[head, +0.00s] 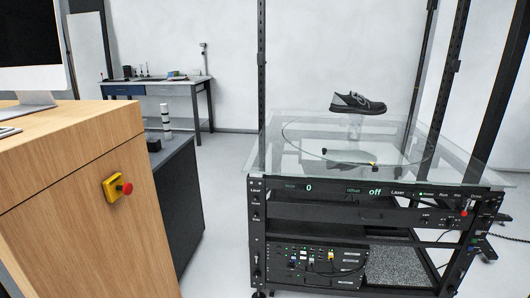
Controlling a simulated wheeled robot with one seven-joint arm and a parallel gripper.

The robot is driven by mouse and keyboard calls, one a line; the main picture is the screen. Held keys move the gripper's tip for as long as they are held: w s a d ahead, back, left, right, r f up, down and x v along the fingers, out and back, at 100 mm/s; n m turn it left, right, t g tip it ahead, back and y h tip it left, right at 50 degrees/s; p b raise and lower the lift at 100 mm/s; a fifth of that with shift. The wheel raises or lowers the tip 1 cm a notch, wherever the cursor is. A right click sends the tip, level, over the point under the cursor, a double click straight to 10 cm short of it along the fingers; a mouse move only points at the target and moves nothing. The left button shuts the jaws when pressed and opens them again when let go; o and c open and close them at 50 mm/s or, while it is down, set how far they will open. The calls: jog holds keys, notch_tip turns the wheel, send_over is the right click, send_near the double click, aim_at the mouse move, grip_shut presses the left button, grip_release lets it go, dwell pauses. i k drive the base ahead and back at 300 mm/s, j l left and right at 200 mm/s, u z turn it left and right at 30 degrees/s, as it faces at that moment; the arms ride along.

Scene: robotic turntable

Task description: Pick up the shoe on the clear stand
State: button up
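A dark grey and black shoe (358,103) rests on a clear stand (354,127) in the head view, right of centre. Its toe points right. The stand rises from the glass top (290,150) of the turntable rig and is hard to make out. A reflection of the shoe shows in the glass below it. My gripper is not in view.
A wooden desk (70,160) with a monitor (30,45) and a red stop button (126,188) fills the left. Black uprights (262,60) flank the glass. A workbench (155,90) stands at the back. Grey floor (222,200) is clear between desk and rig.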

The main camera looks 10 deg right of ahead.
aim_at(353, 103)
jog(key=i+l+z, duration=0.15)
jog(key=i+z, duration=0.2)
jog(key=i, duration=0.55)
jog(key=i+j+z, duration=0.1)
jog(key=i+z, duration=0.3)
jog(key=i, duration=0.55)
